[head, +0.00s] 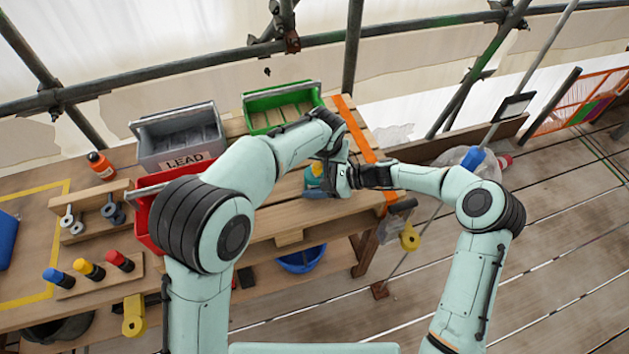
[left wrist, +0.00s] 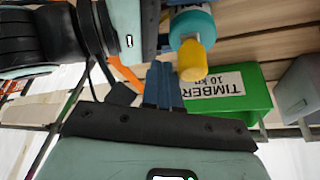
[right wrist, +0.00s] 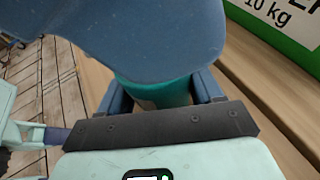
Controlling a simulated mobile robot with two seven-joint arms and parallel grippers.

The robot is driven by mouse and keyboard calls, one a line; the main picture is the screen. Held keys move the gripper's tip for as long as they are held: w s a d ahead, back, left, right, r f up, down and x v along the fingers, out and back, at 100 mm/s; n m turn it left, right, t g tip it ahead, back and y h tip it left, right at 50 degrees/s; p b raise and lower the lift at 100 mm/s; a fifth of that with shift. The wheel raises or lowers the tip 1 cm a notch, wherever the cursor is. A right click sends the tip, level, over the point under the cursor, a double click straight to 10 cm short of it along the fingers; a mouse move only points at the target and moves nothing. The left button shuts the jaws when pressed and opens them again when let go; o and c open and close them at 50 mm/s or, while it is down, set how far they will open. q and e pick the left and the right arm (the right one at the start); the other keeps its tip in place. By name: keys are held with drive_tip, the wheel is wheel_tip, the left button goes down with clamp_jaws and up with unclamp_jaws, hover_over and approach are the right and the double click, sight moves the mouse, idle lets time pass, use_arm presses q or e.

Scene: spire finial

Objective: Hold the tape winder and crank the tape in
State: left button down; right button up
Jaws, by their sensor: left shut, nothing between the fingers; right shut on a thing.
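The tape winder (head: 314,180) is in front of my chest over the bench, a blue-grey body with teal and yellow parts. My right gripper (right wrist: 160,97) is shut on its teal part (right wrist: 158,92), with a finger on each side; the broad blue body (right wrist: 150,40) fills the top of the right wrist view. In the left wrist view, the winder's yellow end (left wrist: 192,62) sticks out of a teal part (left wrist: 190,27). My left gripper (left wrist: 162,72) is shut and empty, its fingers just beside the yellow end. The tape itself cannot be made out.
A green timber bin (head: 283,97), grey lead bin (head: 170,160) and red bin (head: 148,203) stand on the bench. Coloured-handled tools (head: 90,272) are at the left. Scaffold poles rise behind; plank floor is at the right.

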sight(315, 167)
use_arm(q)
drive_tip(key=shift+a, duration=0.15)
drive_tip(key=shift+s+a, duration=0.2)
drive_tip(key=shift+a, duration=0.1)
idle(0.5)
drive_tip(key=shift+s+a, duration=0.2)
drive_tip(key=shift+s, duration=0.45)
idle(0.3)
drive_tip(key=shift+s+a, duration=0.25)
drive_tip(key=shift+a, duration=0.05)
idle(0.4)
drive_tip(key=shift+s+a, duration=0.25)
drive_tip(key=shift+a, duration=0.4)
idle(0.6)
drive_tip(key=shift+a+f, duration=0.1)
drive_tip(key=shift+a, duration=0.55)
idle(0.4)
drive_tip(key=shift+s+d, duration=0.1)
drive_tip(key=shift+s, duration=0.1)
